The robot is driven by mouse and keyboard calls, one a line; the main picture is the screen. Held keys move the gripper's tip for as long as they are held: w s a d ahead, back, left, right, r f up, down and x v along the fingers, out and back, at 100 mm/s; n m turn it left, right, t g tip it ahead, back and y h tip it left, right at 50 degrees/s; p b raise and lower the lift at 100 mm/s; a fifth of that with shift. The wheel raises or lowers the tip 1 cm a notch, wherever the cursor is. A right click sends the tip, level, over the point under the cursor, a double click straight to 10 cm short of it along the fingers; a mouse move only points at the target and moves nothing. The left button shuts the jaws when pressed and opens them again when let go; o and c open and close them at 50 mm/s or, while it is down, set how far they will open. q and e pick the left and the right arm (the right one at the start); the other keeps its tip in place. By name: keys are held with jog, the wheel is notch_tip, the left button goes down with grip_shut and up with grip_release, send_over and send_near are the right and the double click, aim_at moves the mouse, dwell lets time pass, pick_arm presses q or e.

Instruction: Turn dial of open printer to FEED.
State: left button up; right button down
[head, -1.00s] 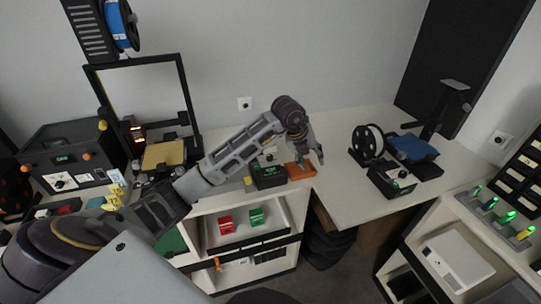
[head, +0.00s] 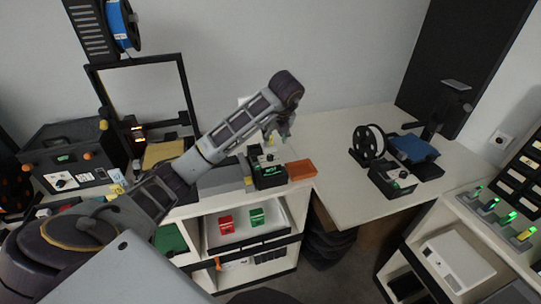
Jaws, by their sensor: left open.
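My left gripper (head: 277,138) is open and empty, pointing down just above and behind a small black control box with a green display and a dial (head: 268,171). I cannot tell whether it touches the box. An open-frame printer with a yellow bed (head: 163,153) stands on the left bench, partly hidden by my left arm. A second open printer with a blue bed (head: 414,148) stands on the right table, with a black dial box (head: 392,181) in front of it. The dial lettering is too small to read. My right gripper is out of view.
An orange block (head: 300,169) lies right of the middle control box. A filament spool (head: 369,143) stands on the right table. Red and green boxes (head: 242,219) sit in the shelf below. A larger black unit (head: 72,158) is at left. The right table's front is clear.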

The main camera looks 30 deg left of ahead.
aim_at(270, 156)
pick_arm(q)
jog(key=shift+f, duration=0.15)
jog(key=p+x, duration=0.1)
jog(key=x, duration=1.2)
jog(key=shift+f, duration=0.3)
jog(key=c, duration=1)
